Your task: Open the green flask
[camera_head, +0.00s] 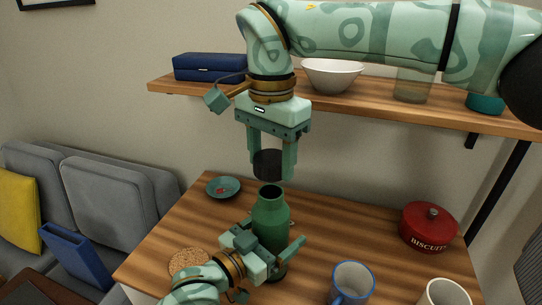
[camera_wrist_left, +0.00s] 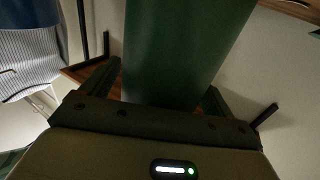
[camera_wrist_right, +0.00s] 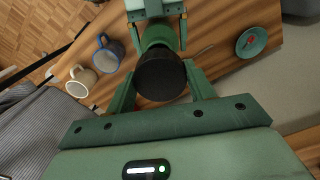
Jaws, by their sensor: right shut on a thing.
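The green flask (camera_head: 270,217) stands upright on the wooden desk, and its bare neck opening faces up. My right gripper (camera_head: 272,172) is above it, shut on the dark round cap (camera_head: 268,163). The cap is clear of the neck with a small gap below it. In the right wrist view the cap (camera_wrist_right: 160,75) sits between the fingers, hiding part of the flask. My left gripper (camera_head: 282,240) is low at the flask, its fingers closed on both sides of the body. In the left wrist view the flask (camera_wrist_left: 180,50) fills the space between the fingers.
A blue mug (camera_head: 352,284), a white mug (camera_head: 445,293) and a red biscuit tin (camera_head: 428,228) stand on the desk to the right. A small teal dish (camera_head: 222,187) and a cork mat (camera_head: 189,262) lie left. A shelf (camera_head: 340,98) with a white bowl (camera_head: 331,75) runs behind.

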